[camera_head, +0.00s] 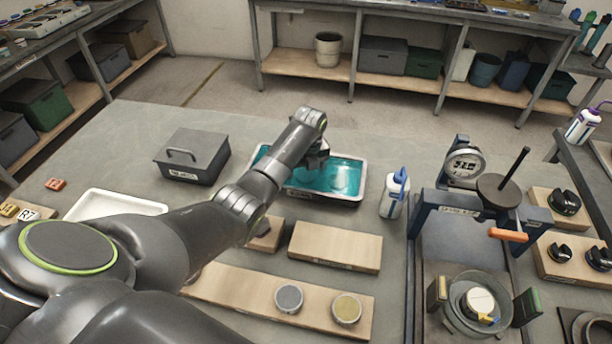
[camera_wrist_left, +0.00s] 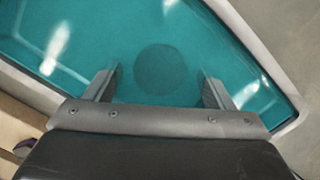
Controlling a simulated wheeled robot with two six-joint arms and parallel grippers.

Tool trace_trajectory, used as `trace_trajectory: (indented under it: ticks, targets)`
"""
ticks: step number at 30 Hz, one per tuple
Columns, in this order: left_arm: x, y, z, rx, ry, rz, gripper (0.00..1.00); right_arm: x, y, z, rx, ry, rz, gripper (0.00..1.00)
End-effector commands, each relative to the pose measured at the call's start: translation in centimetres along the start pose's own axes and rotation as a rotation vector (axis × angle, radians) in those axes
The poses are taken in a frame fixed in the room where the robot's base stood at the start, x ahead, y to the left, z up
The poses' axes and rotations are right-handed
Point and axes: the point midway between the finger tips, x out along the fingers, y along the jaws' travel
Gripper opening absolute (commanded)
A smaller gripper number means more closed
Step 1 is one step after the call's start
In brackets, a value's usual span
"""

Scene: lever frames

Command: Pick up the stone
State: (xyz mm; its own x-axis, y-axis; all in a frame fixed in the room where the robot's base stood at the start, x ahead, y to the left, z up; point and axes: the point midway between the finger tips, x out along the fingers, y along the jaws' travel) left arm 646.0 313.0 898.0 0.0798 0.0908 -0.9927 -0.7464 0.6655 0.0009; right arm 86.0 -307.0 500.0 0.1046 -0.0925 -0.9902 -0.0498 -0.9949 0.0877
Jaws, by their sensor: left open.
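A white-rimmed tray (camera_head: 352,196) of teal liquid stands on the grey table, and its rim also shows in the left wrist view (camera_wrist_left: 262,50). A dark round shape (camera_wrist_left: 160,66), perhaps the stone, shows dimly through the liquid in the left wrist view; I cannot make it out in the head view. My left gripper (camera_head: 318,162) is over the tray, mostly hidden behind its own wrist. In the left wrist view its two fingers (camera_wrist_left: 159,77) are spread apart, empty, with the dark shape appearing between them. My right gripper is not in view.
A lidded grey box (camera_head: 192,158) stands left of the tray, and a white bottle (camera_head: 394,196) right of it. Wooden boards (camera_head: 335,246) lie in front. A metal frame with a gauge (camera_head: 464,166) stands at the right. An empty white tray (camera_head: 112,204) is at the left.

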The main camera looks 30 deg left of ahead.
Motion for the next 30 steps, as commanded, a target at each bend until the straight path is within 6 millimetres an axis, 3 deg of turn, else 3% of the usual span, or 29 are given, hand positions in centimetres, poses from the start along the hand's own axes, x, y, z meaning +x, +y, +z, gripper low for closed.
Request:
trace_trajectory:
  ticks: [2, 13, 23, 30]
  targets:
    - [0.0, 0.0, 0.0, 0.0, 0.0, 0.0, 0.75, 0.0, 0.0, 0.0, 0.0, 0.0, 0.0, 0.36]
    - [0.0, 0.0, 0.0, 0.0, 0.0, 0.0, 0.27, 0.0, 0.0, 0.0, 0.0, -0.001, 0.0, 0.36]
    - [-0.9, -0.1, 0.2, 0.0, -0.002, -0.003, 0.27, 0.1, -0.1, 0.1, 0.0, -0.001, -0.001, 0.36]
    - [-5.3, -0.1, 0.8, 0.001, -0.006, -0.005, 0.27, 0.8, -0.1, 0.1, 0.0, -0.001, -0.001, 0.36]
